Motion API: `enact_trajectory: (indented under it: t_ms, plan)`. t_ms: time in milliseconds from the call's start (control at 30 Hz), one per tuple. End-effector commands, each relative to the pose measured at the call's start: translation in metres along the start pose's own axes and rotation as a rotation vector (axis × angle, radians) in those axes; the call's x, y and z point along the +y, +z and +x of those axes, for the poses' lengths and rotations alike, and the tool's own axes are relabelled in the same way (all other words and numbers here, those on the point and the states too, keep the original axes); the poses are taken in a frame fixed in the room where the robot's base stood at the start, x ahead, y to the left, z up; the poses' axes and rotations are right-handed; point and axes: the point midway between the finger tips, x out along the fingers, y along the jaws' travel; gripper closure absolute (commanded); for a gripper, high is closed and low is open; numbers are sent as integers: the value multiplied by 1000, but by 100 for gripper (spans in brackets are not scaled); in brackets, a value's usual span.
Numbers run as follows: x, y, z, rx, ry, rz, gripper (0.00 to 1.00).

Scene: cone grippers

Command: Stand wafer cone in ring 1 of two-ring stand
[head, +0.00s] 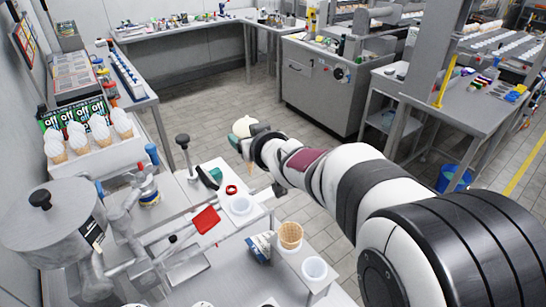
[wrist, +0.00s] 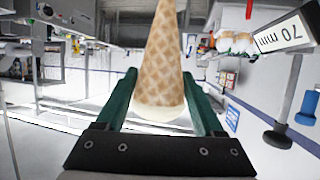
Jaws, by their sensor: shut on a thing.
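My gripper (head: 246,137) is shut on a tan wafer cone with a pale top (head: 242,127). It holds the cone in the air beyond the front counter. In the wrist view the cone (wrist: 163,65) sits between the two green fingers (wrist: 163,105), its narrow end toward the top of the picture and its pale rim low. A white stand (head: 302,281) at the front has a second waffle cone (head: 290,236) and a white cup-like round (head: 314,268). A red ring (head: 231,189) and a white round (head: 241,205) lie further back. I cannot tell which holder is ring 1.
A white rack of cream-topped cones (head: 90,133) stands at the left. A steel drum (head: 55,220), levers with dark and blue knobs, and a red paddle (head: 206,219) crowd the counter. A small blue-and-white box (head: 260,247) is near the stand. Open floor lies behind my gripper.

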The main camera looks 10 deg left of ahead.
Motion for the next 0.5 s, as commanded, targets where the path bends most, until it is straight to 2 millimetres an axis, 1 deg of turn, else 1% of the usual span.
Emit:
enact_trajectory:
  t_ms: [33, 167, 200, 267, 367, 467, 500]
  plan:
    - [11, -4, -3, 3, -7, -7, 53]
    - [36, -9, -13, 2, -62, -30, 53]
    - [47, -8, -20, 0, -100, -46, 53]
    - [58, -2, -34, -3, -176, -75, 53]
    - [66, 20, -59, -6, -312, -126, 53]
    - [68, 55, -92, -7, -463, -184, 53]
    - [67, 69, -107, -7, -517, -208, 53]
